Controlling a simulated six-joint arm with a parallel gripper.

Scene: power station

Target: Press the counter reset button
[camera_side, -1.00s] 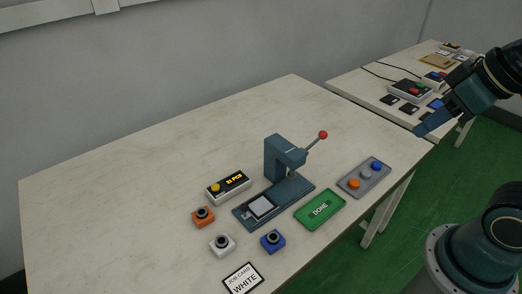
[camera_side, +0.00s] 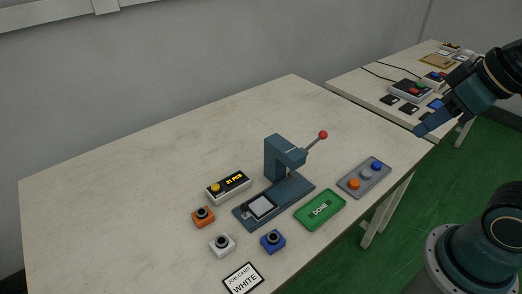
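The counter (camera_side: 228,187) is a pale box with a dark display reading what looks like "21 PCS" in yellow. Its yellow round button (camera_side: 215,188) sits at the left end of its top and stands clear, with nothing touching it. My gripper (camera_side: 420,131) is at the right, above the table's right corner, far from the counter. Its fingers look narrow and close together, seen from the side, and I cannot tell whether they are open or shut. I see nothing held in it.
A blue press (camera_side: 280,160) with a red-knobbed lever stands right of the counter. Orange (camera_side: 203,216), white (camera_side: 222,244) and blue (camera_side: 272,241) blocks lie in front. A green "DONE" tray (camera_side: 320,208), a grey tray (camera_side: 349,190) and a "WHITE" job card (camera_side: 243,279) are nearby. The table's left is clear.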

